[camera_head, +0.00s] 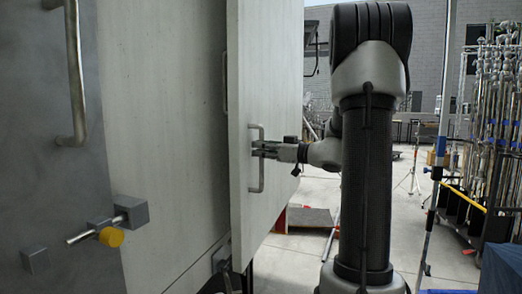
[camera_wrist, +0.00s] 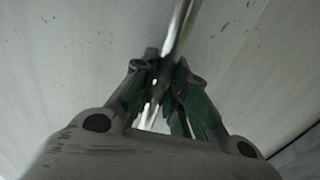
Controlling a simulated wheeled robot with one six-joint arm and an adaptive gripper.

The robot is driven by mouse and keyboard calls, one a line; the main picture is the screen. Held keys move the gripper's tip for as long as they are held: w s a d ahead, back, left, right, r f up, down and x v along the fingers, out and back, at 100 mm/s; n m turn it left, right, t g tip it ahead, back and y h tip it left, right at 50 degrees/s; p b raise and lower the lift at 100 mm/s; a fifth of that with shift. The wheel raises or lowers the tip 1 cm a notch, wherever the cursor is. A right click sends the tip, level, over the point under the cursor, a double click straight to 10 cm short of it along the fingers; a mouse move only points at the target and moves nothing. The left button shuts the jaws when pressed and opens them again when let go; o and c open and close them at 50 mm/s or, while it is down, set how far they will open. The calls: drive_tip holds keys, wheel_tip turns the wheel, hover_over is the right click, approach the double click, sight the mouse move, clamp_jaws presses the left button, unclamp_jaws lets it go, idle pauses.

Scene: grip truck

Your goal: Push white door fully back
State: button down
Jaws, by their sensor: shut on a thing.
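The white door (camera_head: 272,80) stands swung out from the truck body in the head view, with its free edge toward the right. It carries a vertical metal bar handle (camera_head: 256,182). My gripper (camera_head: 262,149) is shut on the handle's upper part. In the wrist view the white door's surface (camera_wrist: 70,50) fills the background. The handle bar (camera_wrist: 181,28) runs between the fingers of my gripper (camera_wrist: 162,85), which close around it. The fingers hide part of the bar.
A grey panel (camera_head: 45,150) at left has a long handle (camera_head: 76,80) and a latch with a yellow knob (camera_head: 110,237). A rack of metal poles (camera_head: 490,120) and a blue-and-white pole (camera_head: 438,150) stand at right. Concrete floor (camera_head: 290,262) is open below the door's right edge.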

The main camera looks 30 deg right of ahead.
drive_tip(key=s+d+n+y, duration=0.1)
drive_tip(key=s+d, duration=0.5)
drive_tip(key=d, duration=0.1)
drive_tip(key=shift+s+d+g, duration=0.15)
drive_tip(key=shift+g, duration=0.25)
drive_tip(key=c, duration=1.4)
unclamp_jaws()
drive_tip(key=v, duration=1.2)
